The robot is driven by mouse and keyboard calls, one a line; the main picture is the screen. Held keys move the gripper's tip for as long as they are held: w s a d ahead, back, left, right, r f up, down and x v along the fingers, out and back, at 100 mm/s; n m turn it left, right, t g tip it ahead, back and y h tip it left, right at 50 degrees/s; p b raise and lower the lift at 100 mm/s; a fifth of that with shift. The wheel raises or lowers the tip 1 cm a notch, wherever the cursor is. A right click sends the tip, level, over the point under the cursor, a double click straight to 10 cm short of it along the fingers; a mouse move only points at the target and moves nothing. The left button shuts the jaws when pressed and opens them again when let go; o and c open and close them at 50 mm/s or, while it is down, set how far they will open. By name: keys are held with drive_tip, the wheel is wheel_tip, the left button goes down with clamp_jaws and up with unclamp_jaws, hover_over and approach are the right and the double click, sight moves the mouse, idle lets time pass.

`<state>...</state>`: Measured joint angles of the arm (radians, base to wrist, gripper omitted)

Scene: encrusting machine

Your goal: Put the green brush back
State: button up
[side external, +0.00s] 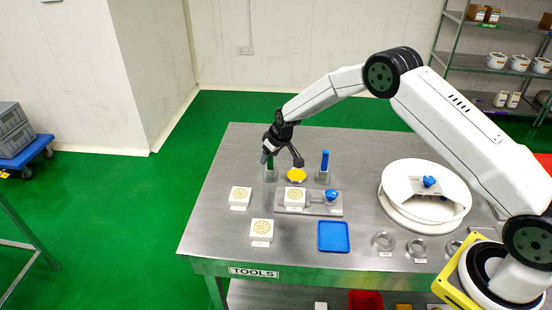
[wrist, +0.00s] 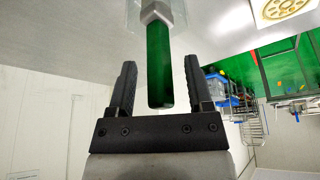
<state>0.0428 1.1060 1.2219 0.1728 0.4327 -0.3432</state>
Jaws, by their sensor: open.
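The green brush (side external: 270,162) stands upright at the back left of the steel table, its lower end in a small grey holder (side external: 270,175). In the wrist view its green handle (wrist: 160,75) runs between my fingers, with a pale hexagonal collar (wrist: 155,13) at the far end. My gripper (side external: 283,154) is at the top of the brush. In the wrist view my gripper (wrist: 159,66) is open, with a visible gap between each finger and the handle. The bristles are hidden.
White blocks with round patterns (side external: 240,196), a blue tray (side external: 333,237) and a white round machine part (side external: 403,204) occupy the table. The front left corner is clear.

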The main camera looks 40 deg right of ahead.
drive_tip(key=v, duration=1.1)
drive_tip(key=shift+s+r, duration=0.2)
drive_tip(key=shift+r, duration=0.15)
drive_tip(key=shift+s, duration=0.15)
idle(0.3)
drive_tip(key=s+a+r+m+g, duration=0.1)
drive_tip(key=s, duration=1.4)
drive_tip(key=s+a+r, duration=0.1)
drive_tip(key=s, duration=1.4)
drive_tip(key=shift+r+m+g+h, duration=0.3)
drive_tip(key=shift+m+g, duration=0.1)
drive_tip(key=shift+s, duration=0.1)
